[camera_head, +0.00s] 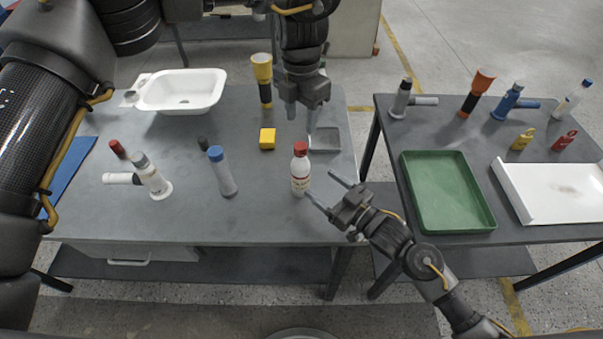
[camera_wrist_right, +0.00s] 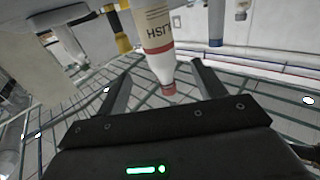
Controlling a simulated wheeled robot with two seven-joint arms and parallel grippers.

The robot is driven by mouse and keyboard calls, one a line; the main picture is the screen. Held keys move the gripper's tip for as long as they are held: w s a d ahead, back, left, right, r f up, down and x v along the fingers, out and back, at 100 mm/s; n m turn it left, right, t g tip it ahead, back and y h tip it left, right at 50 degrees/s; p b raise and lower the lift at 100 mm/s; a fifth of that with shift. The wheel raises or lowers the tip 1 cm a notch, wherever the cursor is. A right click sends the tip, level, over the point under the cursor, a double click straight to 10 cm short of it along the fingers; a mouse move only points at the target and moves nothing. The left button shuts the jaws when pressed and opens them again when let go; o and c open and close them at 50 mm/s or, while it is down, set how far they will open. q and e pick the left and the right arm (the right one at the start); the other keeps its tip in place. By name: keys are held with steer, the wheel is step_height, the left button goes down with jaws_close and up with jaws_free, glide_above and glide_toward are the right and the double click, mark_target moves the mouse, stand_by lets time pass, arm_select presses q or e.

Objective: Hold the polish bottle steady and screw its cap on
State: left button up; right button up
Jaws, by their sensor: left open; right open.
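The polish bottle (camera_head: 300,180), white with a red band, stands upright near the right edge of the left table. Its red cap (camera_head: 300,148) sits on top; I cannot tell how tightly. My right gripper (camera_head: 319,186) is open and empty, just right of the bottle, its fingers pointing toward it. The right wrist view is upside down: the bottle (camera_wrist_right: 156,25) and red cap (camera_wrist_right: 169,88) show between the open fingers (camera_wrist_right: 162,66), apparently untouched. My left gripper (camera_head: 301,112) is open and empty, above and behind the bottle.
A grey pad (camera_head: 325,140) and yellow block (camera_head: 267,139) lie behind the bottle. A blue-capped bottle (camera_head: 223,175) stands left, with a white basin (camera_head: 182,91) farther back. The right table holds a green tray (camera_head: 447,224) and several tools. The table front is clear.

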mark_target(295, 164)
arm_select(q)
steer(key=shift+w+a+f, duration=0.15)
steer(key=shift+w+a, duration=0.05)
steer(key=shift+s+d, duration=0.1)
steer(key=shift+s, duration=0.05)
arm_select(e)
steer(key=shift+w+a, duration=0.5)
steer(key=x, duration=0.9)
steer(key=shift+w+a+f, duration=0.1)
steer(key=shift+w+a, duration=0.1)
steer(key=shift+a, duration=0.05)
